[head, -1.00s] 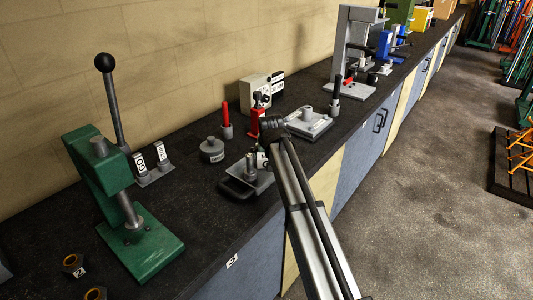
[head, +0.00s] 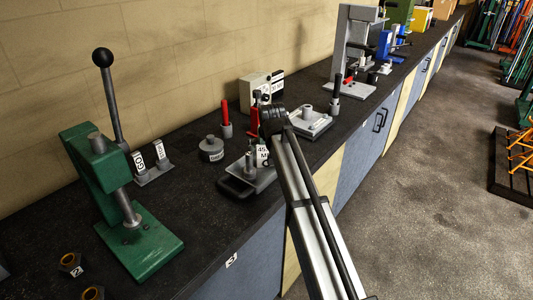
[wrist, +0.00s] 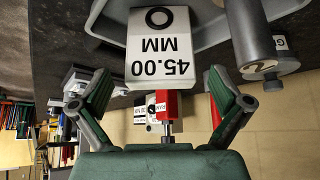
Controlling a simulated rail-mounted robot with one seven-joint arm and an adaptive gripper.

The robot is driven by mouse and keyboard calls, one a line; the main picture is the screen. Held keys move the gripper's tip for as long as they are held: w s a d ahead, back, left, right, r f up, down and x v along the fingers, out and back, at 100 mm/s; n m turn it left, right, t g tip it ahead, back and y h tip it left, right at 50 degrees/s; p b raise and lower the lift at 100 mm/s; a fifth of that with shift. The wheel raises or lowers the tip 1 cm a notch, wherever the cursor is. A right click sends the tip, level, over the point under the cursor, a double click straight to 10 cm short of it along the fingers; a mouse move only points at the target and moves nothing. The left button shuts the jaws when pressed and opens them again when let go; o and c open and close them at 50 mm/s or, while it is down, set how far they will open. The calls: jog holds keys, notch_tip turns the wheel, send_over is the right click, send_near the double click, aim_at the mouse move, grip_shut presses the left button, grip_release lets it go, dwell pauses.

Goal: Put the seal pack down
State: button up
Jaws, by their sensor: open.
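A white block marked "45.00 MM" (wrist: 160,48) appears upside down in the wrist view, at the top centre. It may be the seal pack; no seal-pack name can be read on it. In the head view it (head: 263,156) is upright at the grey base plate (head: 262,182), partly beside my arm. My gripper (wrist: 160,103) is open, with one dark green finger on each side of the picture. The block lies beyond the fingertips, and neither finger visibly touches it. The head view does not show the fingers clearly; my arm hides much there.
A red-handled post (head: 226,119), a round grey weight (head: 211,149) and a second grey plate (head: 309,122) stand close by on the black bench. A green press (head: 122,195) stands left. Bare bench lies between press and base plate. The bench's front edge runs under my arm.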

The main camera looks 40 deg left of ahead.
jog(key=b+v, duration=0.1)
jog(key=v, duration=0.6)
